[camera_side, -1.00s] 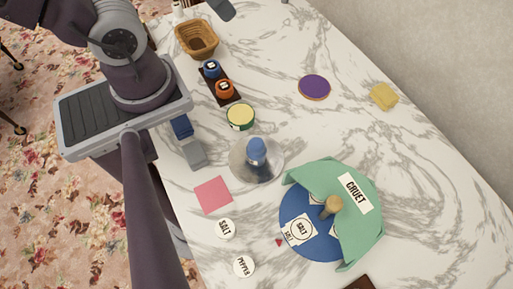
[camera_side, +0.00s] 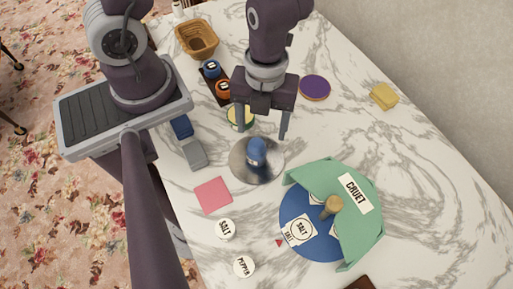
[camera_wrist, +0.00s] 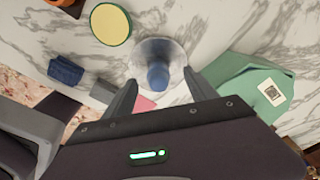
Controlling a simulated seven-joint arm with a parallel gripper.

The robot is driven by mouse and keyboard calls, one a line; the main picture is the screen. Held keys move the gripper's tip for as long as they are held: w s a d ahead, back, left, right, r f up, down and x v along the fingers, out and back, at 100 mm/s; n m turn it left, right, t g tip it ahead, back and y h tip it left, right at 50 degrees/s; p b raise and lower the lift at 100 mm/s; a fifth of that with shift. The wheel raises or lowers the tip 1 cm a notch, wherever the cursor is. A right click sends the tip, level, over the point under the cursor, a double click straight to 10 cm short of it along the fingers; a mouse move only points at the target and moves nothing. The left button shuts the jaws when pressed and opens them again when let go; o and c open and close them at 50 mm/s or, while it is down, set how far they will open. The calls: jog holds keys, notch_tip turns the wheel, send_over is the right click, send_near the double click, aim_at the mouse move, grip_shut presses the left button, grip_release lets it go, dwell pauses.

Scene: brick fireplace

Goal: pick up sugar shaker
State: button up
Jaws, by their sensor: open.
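In the wrist view my gripper (camera_wrist: 160,79) has one finger on each side of the blue object, with gaps. Nothing is held.
A yellow-topped round tin (camera_side: 240,117) is close behind the left finger. A blue turntable (camera_side: 290,243) with a green cover (camera_side: 362,222) marked CRUET stands front right. Salt (camera_side: 226,229) and pepper (camera_side: 244,266) discs and a pink square (camera_side: 213,195) lie at front left.

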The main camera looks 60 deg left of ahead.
aim_at(254, 143)
jog(key=shift+s+d+f+m+g, duration=0.15)
jog(key=shift+s+d+f+m, duration=0.2)
jog(key=shift+f, duration=0.15)
jog(key=shift+s+d+f+m+g, duration=0.15)
jog(key=shift+s+d+f+m, duration=0.15)
jog(key=shift+f, duration=0.2)
jog(key=f, duration=0.3)
jog(key=shift+s+f, duration=0.2)
jog(key=shift+s, duration=0.15)
jog(key=shift+s+f, duration=0.35)
jog(key=shift+f, duration=0.65)
jog(key=shift+w+d+f, duration=0.1)
jog(key=shift+w+f, duration=0.1)
jog(key=shift+w, duration=0.05)
grip_shut()
